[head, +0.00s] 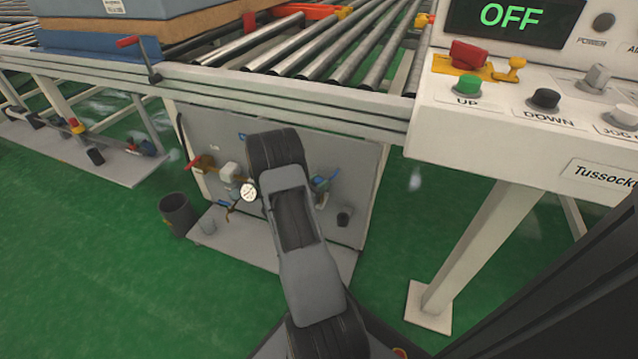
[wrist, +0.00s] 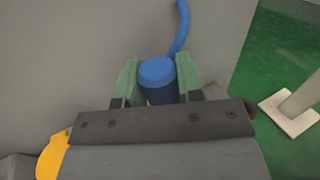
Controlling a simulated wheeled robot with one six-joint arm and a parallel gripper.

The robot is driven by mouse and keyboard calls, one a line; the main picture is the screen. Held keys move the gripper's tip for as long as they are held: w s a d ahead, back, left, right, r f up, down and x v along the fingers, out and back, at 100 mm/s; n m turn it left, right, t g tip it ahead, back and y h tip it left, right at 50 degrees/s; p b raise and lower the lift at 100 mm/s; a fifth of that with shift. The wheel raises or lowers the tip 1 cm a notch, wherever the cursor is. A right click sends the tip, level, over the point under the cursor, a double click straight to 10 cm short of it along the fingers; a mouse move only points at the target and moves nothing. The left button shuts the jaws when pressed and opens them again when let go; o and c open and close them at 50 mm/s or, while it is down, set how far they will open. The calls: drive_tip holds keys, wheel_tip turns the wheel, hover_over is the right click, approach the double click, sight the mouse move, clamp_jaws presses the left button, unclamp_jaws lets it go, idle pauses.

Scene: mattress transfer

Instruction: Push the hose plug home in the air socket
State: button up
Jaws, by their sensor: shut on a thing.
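In the wrist view my gripper (wrist: 158,84) has its two green fingers closed on the blue hose plug (wrist: 157,72), one on each side of it. The blue hose (wrist: 183,25) rises behind the plug along the grey panel. In the head view my arm covers the middle of the panel and hides my gripper. A small blue part (head: 322,182) shows just right of my arm; I cannot tell whether it is the plug or a fitting. I cannot make out the air socket, nor whether the plug touches it.
The grey panel (head: 352,165) stands under the roller conveyor (head: 330,55). A red-handled valve (head: 200,162) and a round gauge (head: 249,192) sit on it, left of my arm. A dark bin (head: 177,214) stands left. The control box (head: 440,120) and its leg are right.

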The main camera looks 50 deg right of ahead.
drive_tip(key=shift+f, duration=0.4)
drive_tip(key=o, duration=1)
drive_tip(key=shift+a, duration=0.1)
drive_tip(key=a+p, duration=0.1)
drive_tip(key=a, duration=0.3)
drive_tip(key=w+a+p, duration=0.1)
drive_tip(key=a, duration=0.4)
drive_tip(key=a+p, duration=0.1)
drive_tip(key=a, duration=0.3)
drive_tip(key=shift+w+a, duration=0.25)
drive_tip(key=shift+r+p, duration=0.1)
drive_tip(key=shift+p, duration=0.2)
